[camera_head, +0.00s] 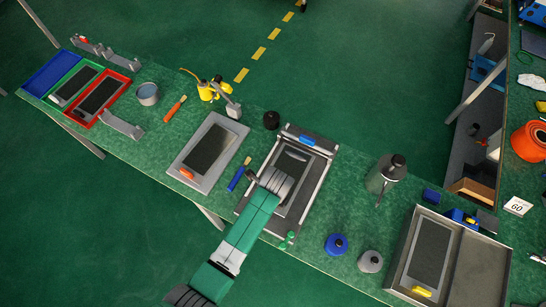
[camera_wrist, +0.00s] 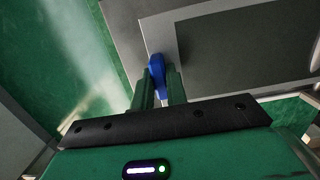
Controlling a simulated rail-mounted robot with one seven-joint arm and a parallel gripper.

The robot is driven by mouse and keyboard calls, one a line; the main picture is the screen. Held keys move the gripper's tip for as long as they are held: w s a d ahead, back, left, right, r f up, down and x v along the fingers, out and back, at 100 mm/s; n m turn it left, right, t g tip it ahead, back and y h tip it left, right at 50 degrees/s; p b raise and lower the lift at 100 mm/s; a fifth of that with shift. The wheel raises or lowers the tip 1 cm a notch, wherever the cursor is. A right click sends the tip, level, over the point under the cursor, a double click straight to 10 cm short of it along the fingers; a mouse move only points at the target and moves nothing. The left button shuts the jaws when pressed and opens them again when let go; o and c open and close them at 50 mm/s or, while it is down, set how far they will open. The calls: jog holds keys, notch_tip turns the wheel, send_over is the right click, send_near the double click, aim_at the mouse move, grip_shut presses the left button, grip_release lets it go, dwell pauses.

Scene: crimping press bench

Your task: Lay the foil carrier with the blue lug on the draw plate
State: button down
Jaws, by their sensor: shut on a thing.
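The foil carrier (camera_head: 300,197) is a grey frame with a dark panel. It is over the draw plate (camera_head: 254,222) of the crimping press, between its pale side rails. I cannot tell whether it rests on the plate or hangs just above it. My gripper (camera_head: 274,181) comes in from below and covers part of the carrier in the head view. In the wrist view, my gripper (camera_wrist: 158,88) is shut on the blue lug (camera_wrist: 156,68) at the carrier's edge. The carrier's grey rim also shows in the wrist view (camera_wrist: 158,32).
A carrier with an orange lug (camera_head: 208,150) lies left of the press. A carrier with a yellow lug (camera_head: 430,250) lies in a grey box at right.

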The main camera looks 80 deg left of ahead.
jog(key=shift+w+d, duration=0.15)
jog(key=shift+w, duration=0.3)
jog(key=f, duration=0.3)
jog(key=shift+w+d+b, duration=0.15)
jog(key=shift+w+b, duration=0.15)
jog(key=shift+b, duration=0.05)
jog(key=shift+f, duration=0.25)
jog(key=shift+s, duration=0.1)
jog(key=shift+f, duration=0.2)
jog(key=c, duration=1.4)
grip_release()
jog(key=shift+r, duration=0.15)
